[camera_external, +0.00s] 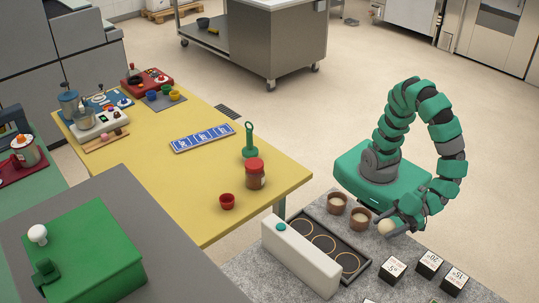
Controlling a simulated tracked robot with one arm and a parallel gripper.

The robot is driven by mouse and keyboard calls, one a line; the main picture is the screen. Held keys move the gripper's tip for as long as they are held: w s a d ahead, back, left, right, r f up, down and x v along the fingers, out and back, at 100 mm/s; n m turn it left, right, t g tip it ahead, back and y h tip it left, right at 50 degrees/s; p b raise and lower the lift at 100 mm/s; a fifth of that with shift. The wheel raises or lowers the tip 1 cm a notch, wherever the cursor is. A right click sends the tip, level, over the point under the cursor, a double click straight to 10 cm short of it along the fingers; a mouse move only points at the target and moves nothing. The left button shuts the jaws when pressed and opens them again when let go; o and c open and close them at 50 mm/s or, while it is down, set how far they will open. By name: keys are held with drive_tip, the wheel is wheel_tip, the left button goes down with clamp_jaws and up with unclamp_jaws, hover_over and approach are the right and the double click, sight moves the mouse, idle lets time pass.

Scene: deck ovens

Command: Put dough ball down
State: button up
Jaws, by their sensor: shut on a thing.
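The dough ball (386,227) is pale and round. It is held at the tip of my gripper (392,227), which is shut on it, at the lower right over the grey speckled counter. Two brown round cups, one to the left (336,203) and one nearer (360,218), stand just left of the dough ball, and each seems to hold pale dough. A black tray (352,264) with several round rings lies left of and below my gripper. The far side of the dough ball is hidden by my gripper. I cannot tell its exact height above the counter.
A white box with a teal button (300,258) stands along the tray's left side. Black-and-white numbered cubes (392,270) stand to the right on the grey counter (240,268). A yellow table (200,180) with a red jar (255,174) and a small red cup (227,201) is further left.

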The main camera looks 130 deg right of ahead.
sight(384, 242)
drive_tip(key=shift+w+a, duration=0.15)
drive_tip(key=shift+w, duration=0.2)
drive_tip(key=shift+w+a+f+b, duration=0.15)
drive_tip(key=shift+w+f+b, duration=0.1)
drive_tip(key=shift+f+b, duration=0.2)
drive_tip(key=shift+w+a+f+b, duration=0.2)
drive_tip(key=shift+f+b, duration=0.1)
drive_tip(key=shift+f, duration=0.9)
drive_tip(key=shift+f+p, duration=0.15)
drive_tip(key=shift+p, duration=0.15)
drive_tip(key=o, duration=1)
drive_tip(key=shift+f+b, duration=0.15)
drive_tip(key=shift+b, duration=0.5)
drive_tip(key=shift+s, duration=0.1)
drive_tip(key=p+v, duration=0.2)
drive_tip(key=v, duration=0.5)
drive_tip(key=p+v, duration=0.2)
drive_tip(key=v, duration=0.4)
drive_tip(key=shift+s+d+p, duration=0.1)
drive_tip(key=shift+s+p, duration=0.25)
drive_tip(key=shift+s, duration=0.05)
